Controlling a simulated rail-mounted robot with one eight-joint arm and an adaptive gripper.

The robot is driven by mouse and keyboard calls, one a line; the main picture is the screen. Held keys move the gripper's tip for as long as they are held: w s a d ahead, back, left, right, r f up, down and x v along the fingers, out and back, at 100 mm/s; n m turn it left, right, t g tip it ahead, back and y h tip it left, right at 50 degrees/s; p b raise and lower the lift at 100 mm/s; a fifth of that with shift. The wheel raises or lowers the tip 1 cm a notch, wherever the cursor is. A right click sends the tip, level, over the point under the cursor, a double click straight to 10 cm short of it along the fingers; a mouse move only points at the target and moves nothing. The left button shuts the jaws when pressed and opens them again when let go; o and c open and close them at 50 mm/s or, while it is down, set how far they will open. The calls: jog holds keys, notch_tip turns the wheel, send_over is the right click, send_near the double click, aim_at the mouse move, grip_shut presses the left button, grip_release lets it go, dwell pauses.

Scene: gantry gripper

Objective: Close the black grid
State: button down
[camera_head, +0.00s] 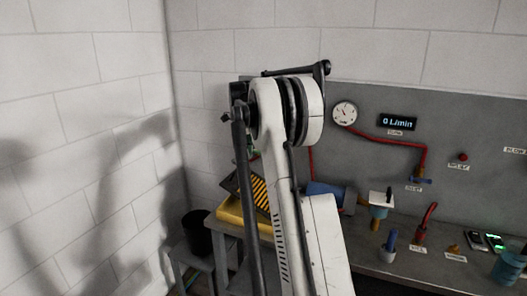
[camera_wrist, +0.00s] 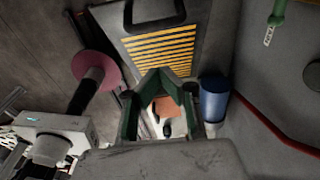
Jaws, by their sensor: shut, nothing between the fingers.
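The black grid (camera_head: 260,191) is a dark panel with yellow stripes, partly hidden behind my arm in the head view. It looks tilted up above a yellow box (camera_head: 230,213). In the wrist view the grid (camera_wrist: 162,48) fills the top middle, with a dark handle (camera_wrist: 150,18) at its upper edge. My gripper (camera_wrist: 163,73) has green fingers whose tips meet just below the striped area. It is shut and empty. I cannot tell whether the tips touch the panel. My gripper is hidden behind my arm in the head view.
A black bucket (camera_head: 197,232) stands left of the yellow box. The workbench (camera_head: 420,275) at right carries several valves and a red hose (camera_head: 424,160). In the wrist view, a blue cylinder (camera_wrist: 213,100) is close right of my gripper and a reddish disc (camera_wrist: 94,66) is left.

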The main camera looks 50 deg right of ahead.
jog(key=w+f, duration=0.2)
jog(key=w+a+f+b, duration=0.1)
jog(key=w+f, duration=0.1)
jog(key=f, duration=0.1)
jog(key=w+a+f+b, duration=0.1)
jog(key=w+f, duration=0.1)
jog(key=shift+w+a+f, duration=0.1)
jog(key=shift+w+f, duration=0.2)
jog(key=w+f+b, duration=0.1)
jog(key=f, duration=0.1)
jog(key=w+f+b, duration=0.1)
jog(key=f, duration=0.2)
jog(key=w+a+f+b, duration=0.1)
jog(key=f, duration=0.2)
jog(key=shift+w+a+f, duration=0.1)
jog(key=shift+w, duration=0.2)
jog(key=shift+w+a+f+b, duration=0.15)
jog(key=shift+f+b, duration=0.15)
jog(key=shift+f, duration=0.4)
jog(key=w+a+r+p, duration=0.3)
jog(key=w+r+p, duration=0.2)
jog(key=w+r, duration=0.3)
jog(key=shift+w+r, duration=0.25)
jog(key=shift+r, duration=0.5)
